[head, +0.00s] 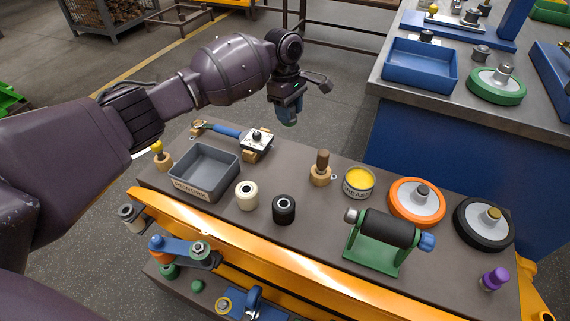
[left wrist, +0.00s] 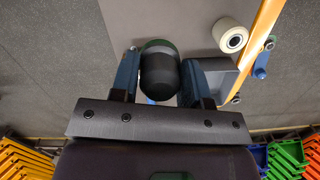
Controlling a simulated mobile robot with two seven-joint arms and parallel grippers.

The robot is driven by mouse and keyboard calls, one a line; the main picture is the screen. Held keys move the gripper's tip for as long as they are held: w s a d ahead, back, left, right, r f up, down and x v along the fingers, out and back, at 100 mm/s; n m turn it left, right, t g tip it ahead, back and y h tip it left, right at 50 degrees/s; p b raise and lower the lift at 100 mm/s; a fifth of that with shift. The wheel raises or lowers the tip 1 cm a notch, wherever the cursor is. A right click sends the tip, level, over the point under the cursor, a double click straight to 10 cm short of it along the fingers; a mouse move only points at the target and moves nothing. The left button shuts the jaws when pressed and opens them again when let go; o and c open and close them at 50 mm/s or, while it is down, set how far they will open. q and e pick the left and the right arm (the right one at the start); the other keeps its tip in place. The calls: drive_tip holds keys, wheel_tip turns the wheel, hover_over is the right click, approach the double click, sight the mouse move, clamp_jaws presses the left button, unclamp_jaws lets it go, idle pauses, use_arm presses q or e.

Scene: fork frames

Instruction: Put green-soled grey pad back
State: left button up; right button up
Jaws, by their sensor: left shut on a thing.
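My left gripper (head: 289,117) hangs above the far edge of the cart top (head: 300,235), pointing down. In the left wrist view its fingers (left wrist: 157,90) are shut on the green-soled grey pad (left wrist: 160,80), a dark rounded block with a dark green end. In the head view only a small dark greenish tip of the pad (head: 289,122) shows below the fingers, clear of the cart top. My right gripper is not in view.
The cart top carries a grey labelled tray (head: 231,165), a cream roller (head: 246,199), a black roller (head: 284,211), a wooden-handled stamp (head: 320,176), a yellow-filled can (head: 358,184), a green roller stand (head: 376,262) and an orange wheel (head: 397,212). A blue workbench (head: 430,155) stands right.

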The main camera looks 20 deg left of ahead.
use_arm(q)
drive_tip(key=shift+w+a+r, duration=0.15)
drive_tip(key=shift+w+r, duration=0.1)
drive_tip(key=shift+w, duration=0.2)
drive_tip(key=shift+r, duration=0.15)
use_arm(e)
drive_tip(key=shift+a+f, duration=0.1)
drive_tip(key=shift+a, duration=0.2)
